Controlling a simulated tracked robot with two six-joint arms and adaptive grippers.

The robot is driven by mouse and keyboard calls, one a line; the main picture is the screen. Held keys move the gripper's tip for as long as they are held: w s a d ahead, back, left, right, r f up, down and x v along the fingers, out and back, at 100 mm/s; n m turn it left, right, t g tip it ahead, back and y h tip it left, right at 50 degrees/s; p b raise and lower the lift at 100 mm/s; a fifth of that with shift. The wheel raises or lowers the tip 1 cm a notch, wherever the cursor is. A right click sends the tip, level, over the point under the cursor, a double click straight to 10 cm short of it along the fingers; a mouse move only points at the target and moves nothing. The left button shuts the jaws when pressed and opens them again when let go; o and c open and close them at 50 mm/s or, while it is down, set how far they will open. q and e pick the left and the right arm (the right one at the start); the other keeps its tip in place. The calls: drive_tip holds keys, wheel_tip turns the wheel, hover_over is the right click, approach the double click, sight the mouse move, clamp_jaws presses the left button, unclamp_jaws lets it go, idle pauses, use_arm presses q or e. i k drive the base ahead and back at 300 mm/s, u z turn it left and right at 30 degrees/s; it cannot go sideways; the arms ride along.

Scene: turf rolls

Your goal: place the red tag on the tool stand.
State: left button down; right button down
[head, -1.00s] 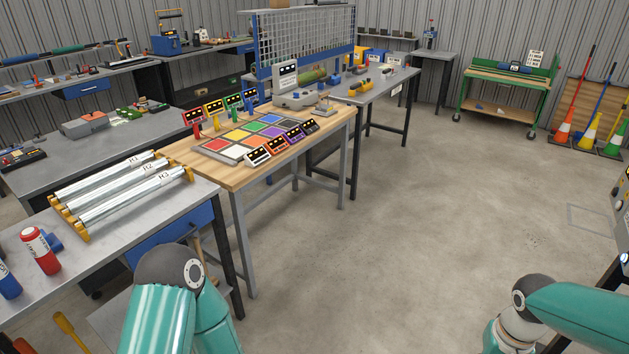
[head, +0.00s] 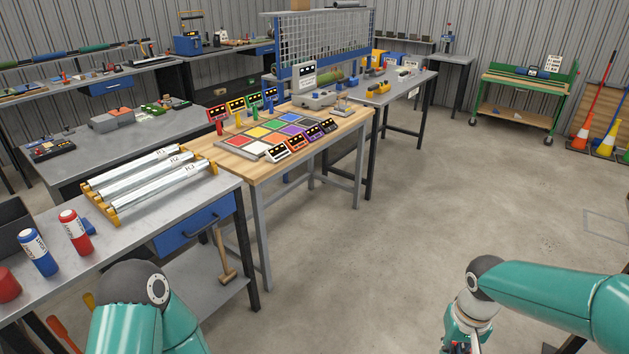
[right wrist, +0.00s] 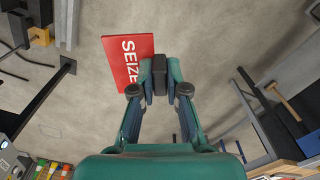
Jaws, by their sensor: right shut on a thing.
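The gripper's fingers hide part of that edge. In the head view my right gripper (head: 462,345) is only partly visible at the bottom edge. My left arm enters at lower left, but its gripper is out of the frame. I cannot tell for sure which thing in view is the tool stand.
A metal bench (head: 145,228) at left holds silver tubes (head: 140,178), a red can (head: 76,232) and a blue can (head: 38,252). A wooden table (head: 235,170) beyond carries coloured tiles. A green bench (head: 525,85) stands at the back. The floor (head: 400,215) between is clear.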

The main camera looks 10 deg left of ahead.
sight(22, 262)
drive_tip(key=z, duration=1.85)
drive_tip(key=i, duration=0.1)
drive_tip(key=u, duration=3.1)
